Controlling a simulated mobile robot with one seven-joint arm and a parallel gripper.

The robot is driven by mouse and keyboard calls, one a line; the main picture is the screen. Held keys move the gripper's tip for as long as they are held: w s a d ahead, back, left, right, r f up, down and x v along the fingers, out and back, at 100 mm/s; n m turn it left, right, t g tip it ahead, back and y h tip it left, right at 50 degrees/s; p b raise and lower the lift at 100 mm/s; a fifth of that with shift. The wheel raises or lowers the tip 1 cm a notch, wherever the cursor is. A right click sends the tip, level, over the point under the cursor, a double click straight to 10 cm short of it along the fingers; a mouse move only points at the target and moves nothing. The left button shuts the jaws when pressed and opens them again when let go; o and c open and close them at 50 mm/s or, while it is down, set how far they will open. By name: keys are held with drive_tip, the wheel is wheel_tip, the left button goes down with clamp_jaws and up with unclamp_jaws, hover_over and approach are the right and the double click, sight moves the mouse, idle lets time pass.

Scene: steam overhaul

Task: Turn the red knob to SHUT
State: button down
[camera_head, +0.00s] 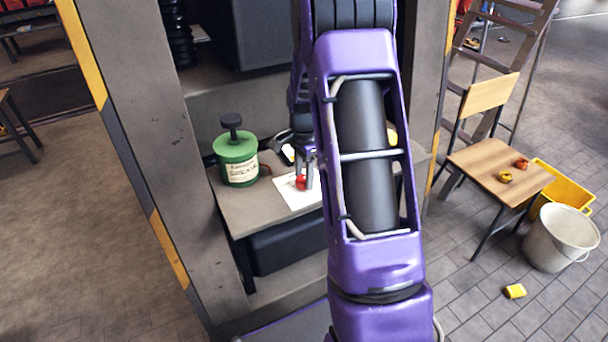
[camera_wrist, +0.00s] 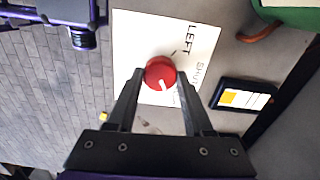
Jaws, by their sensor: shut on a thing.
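The red knob (camera_wrist: 160,73) sits on a white card (camera_wrist: 140,35) printed with LEFT and SHUT. Its white mark points toward the bottom of the wrist view, slightly right, and not at the LEFT or SHUT wording, which lies to the right. My gripper (camera_wrist: 160,76) has one finger on each side of the knob and is shut on it. In the head view the knob (camera_head: 301,182) shows small below my gripper, and the card (camera_head: 292,197) lies on the grey shelf. My arm hides part of the shelf there.
A green canister (camera_head: 237,160) with a black top stands left of the card. A dark framed panel (camera_wrist: 243,96) lies close to the card. A post (camera_head: 160,130) borders the shelf at left. A chair (camera_head: 495,165) and a bucket (camera_head: 560,238) stand at right.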

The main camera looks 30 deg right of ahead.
sight(304, 178)
drive_tip(key=n, duration=0.5)
drive_tip(key=shift+n, duration=0.3)
drive_tip(key=n, duration=0.6)
drive_tip(key=shift+p, duration=0.35)
drive_tip(key=shift+w, duration=0.1)
idle(0.3)
drive_tip(key=shift+c, duration=1.4)
unclamp_jaws()
wheel_tip(304, 178, up, 18)
drive_tip(key=p, duration=0.2)
drive_tip(key=shift+f, duration=0.25)
